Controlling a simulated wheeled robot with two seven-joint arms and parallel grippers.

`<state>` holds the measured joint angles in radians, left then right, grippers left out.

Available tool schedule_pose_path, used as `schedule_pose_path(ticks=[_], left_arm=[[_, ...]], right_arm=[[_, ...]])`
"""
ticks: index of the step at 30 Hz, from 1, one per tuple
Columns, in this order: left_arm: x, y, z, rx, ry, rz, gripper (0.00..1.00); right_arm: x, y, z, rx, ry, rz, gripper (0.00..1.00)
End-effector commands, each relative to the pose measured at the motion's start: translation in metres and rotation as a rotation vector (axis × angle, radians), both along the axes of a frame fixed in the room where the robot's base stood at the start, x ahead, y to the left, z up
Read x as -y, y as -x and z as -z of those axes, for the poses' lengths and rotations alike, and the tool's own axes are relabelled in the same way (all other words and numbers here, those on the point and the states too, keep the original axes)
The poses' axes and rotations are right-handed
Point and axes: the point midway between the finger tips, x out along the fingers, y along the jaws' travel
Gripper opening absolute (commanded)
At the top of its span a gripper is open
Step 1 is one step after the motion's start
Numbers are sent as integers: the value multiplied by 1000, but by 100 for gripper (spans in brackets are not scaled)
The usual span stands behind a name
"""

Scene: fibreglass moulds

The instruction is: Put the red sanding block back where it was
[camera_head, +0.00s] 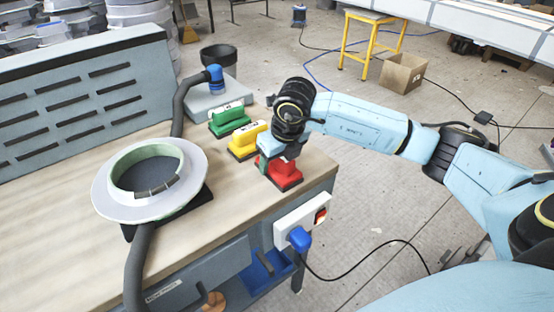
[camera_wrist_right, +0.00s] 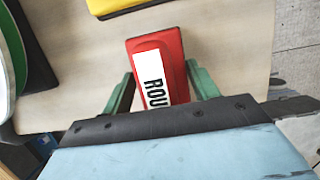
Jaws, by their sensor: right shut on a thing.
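The red sanding block (camera_head: 285,176) is at the right end of the bench, in line with a yellow block (camera_head: 243,147) and a green block (camera_head: 230,122). My right gripper (camera_head: 272,161) is over it from above, shut on it. In the right wrist view the red block (camera_wrist_right: 172,50) has a white label with black letters, partly reading "ROU". The green fingers of the right gripper (camera_wrist_right: 162,82) lie along both sides of it. I cannot tell whether its underside touches the bench top. My left gripper is not in view.
A round white and green mould (camera_head: 105,187) with a thick dark hose stands on the bench (camera_head: 70,255) at left. A grey box (camera_head: 212,97) with a blue hose fitting is behind the blocks. A socket box (camera_head: 290,222) with a blue plug hangs at the bench's right edge.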

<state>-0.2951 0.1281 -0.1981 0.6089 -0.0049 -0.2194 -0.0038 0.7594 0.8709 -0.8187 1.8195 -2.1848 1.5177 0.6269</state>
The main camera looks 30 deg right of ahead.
Motion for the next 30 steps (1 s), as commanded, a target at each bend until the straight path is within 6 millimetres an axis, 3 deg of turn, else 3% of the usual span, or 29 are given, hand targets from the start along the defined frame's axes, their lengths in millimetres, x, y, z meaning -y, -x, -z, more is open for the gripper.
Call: schedule_pose_path(ticks=[9, 10, 15, 25, 30], left_arm=[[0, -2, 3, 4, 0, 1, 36], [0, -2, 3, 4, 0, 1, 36], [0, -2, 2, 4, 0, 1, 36], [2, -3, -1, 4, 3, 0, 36], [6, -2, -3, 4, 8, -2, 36]], right_arm=[[0, -1, 2, 3, 0, 0, 38], [0, 0, 3, 2, 0, 0, 61], [0, 0, 2, 2, 0, 0, 81], [0, 0, -1, 2, 0, 0, 81], [1, 5, -24, 5, 1, -1, 81]])
